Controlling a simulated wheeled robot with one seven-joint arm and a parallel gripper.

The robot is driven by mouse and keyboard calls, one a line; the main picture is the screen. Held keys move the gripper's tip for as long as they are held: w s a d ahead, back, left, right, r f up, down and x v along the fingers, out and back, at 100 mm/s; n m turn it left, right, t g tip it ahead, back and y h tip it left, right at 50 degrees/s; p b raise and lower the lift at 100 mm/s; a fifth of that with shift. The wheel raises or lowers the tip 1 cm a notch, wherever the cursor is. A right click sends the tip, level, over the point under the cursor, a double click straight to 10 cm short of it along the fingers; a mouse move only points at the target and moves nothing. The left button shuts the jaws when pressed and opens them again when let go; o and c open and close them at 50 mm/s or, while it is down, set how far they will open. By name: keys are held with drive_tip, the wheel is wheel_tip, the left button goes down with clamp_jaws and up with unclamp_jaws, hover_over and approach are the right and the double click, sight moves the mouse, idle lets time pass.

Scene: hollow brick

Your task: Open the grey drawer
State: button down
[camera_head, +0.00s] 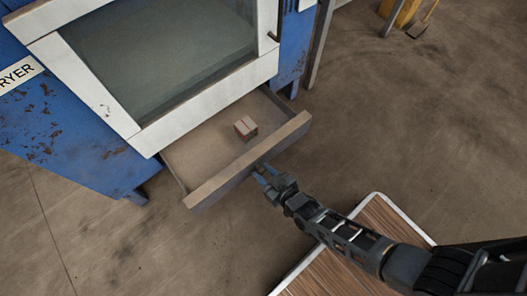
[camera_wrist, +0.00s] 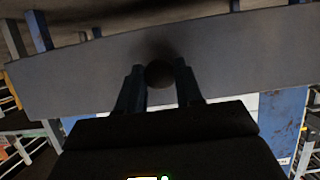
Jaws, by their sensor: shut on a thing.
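The grey drawer (camera_head: 215,187) is pulled out from under the glass-fronted blue machine in the head view. Its inside is visible and a small brick (camera_head: 245,127) lies in it. My gripper (camera_head: 265,172) is at the middle of the drawer's front face. In the wrist view the grey drawer front (camera_wrist: 80,78) spans the picture, and my gripper (camera_wrist: 160,76) has its two fingers on either side of a round dark knob (camera_wrist: 160,73). The fingers are shut on the knob.
The blue machine (camera_head: 60,130) with a white-framed glass door (camera_head: 160,45) stands above the drawer. A wooden board with a pale edge (camera_head: 335,270) lies under my arm. Open concrete floor (camera_head: 420,130) extends to the right.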

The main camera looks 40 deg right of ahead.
drive_tip(key=c, duration=0.8)
unclamp_jaws()
drive_tip(key=shift+o, duration=0.2)
drive_tip(key=p+v, duration=0.2)
drive_tip(key=v, duration=0.5)
drive_tip(key=shift+s+r, duration=0.2)
drive_tip(key=shift+s, duration=0.15)
